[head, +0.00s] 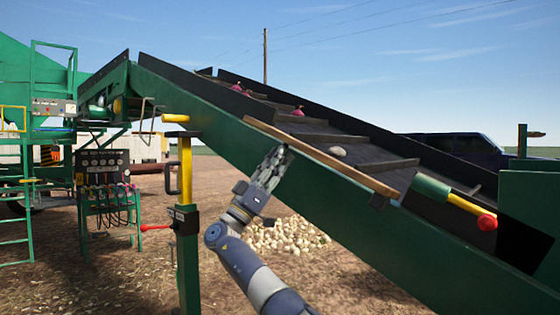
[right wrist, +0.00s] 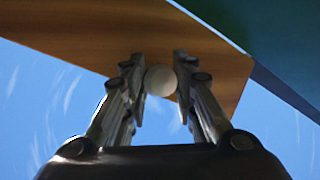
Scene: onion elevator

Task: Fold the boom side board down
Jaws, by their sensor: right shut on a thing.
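The boom side board (head: 320,158) is a long brown wooden plank along the near edge of the green boom (head: 400,235), sloping down to the right. In the right wrist view the wooden board (right wrist: 110,35) fills the top, with sky beyond its edge. My right gripper (head: 279,158) is at the board's near side, left of its middle. In the right wrist view its fingers (right wrist: 157,75) close around a pale round knob-like thing (right wrist: 160,81) in front of the board. Whether it is fixed to the board is hidden. My left gripper is not in view.
A dark belt (head: 325,130) with slats carries a few onions (head: 298,111) behind the board. A yellow-and-green post (head: 186,170) with a red lever stands left of my arm. A pile of onions (head: 285,233) lies on the ground beyond it. A red-tipped yellow handle (head: 465,207) juts out at right.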

